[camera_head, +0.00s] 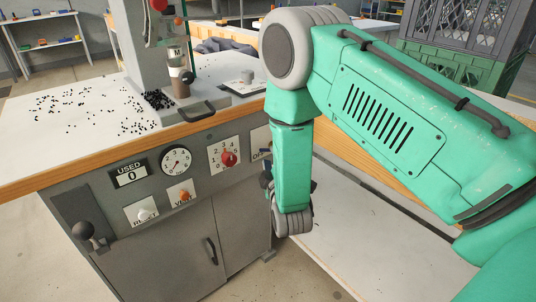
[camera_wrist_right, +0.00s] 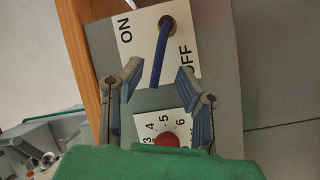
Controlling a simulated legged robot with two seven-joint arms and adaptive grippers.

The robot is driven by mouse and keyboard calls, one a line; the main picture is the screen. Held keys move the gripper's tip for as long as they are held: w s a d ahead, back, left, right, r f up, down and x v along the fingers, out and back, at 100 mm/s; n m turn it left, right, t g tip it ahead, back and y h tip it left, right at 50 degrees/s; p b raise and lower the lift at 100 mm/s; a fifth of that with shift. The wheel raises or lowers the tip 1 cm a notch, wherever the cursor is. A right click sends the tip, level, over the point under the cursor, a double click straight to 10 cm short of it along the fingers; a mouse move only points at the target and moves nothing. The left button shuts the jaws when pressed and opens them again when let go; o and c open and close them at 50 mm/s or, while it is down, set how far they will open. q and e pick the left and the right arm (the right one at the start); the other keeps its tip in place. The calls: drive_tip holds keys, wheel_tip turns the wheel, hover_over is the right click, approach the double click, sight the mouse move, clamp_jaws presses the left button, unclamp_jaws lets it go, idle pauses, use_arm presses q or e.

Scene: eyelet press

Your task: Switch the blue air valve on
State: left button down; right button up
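The blue air valve lever (camera_wrist_right: 160,58) shows in the right wrist view, running from a round brass-coloured pivot down the picture. Its white plate (camera_wrist_right: 128,50) has ON to the left of the lever and OFF to the right, closer to the lever. My right gripper (camera_wrist_right: 158,72) is open, with one finger on each side of the lever's free end. I see gaps between the lever and both fingers. In the head view, my right arm hides most of the valve and the gripper; part of the plate (camera_head: 259,137) shows. My left gripper is out of view.
The cabinet front carries a red knob (camera_head: 229,159), a dial (camera_head: 176,161), a USED counter (camera_head: 130,174), a white button (camera_head: 147,215) and an orange button (camera_head: 184,196). The wooden table edge (camera_head: 190,128) lies above. The press (camera_head: 143,45) stands on top among scattered black eyelets.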

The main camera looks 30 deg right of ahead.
sight(268, 150)
drive_tip(key=shift+b+x, duration=0.35)
drive_tip(key=shift+x, duration=1.8)
